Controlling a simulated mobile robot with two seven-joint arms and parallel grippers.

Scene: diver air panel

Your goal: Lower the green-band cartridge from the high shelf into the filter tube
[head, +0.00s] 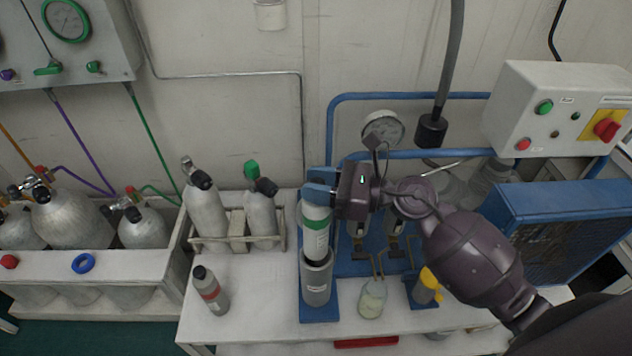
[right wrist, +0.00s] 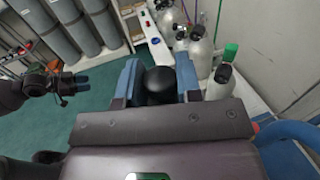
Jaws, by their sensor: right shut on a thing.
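The green-band cartridge (head: 316,236) is upright, pale with a green band and a dark lower part. My right gripper (head: 319,190) is shut on its upper end. In the right wrist view its round black end (right wrist: 161,85) shows between the blue fingers. The grey filter tube (head: 316,283) stands upright on a blue base directly below. The cartridge's dark lower part is at the tube's mouth; how deep it sits inside I cannot tell. My left gripper (right wrist: 68,88) is far off to the left in the right wrist view; its jaw state is unclear. It is not in the head view.
A bottle of pale liquid (head: 372,299) and a yellow-topped item (head: 427,287) stand right of the tube. A gauge (head: 383,129) is behind.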

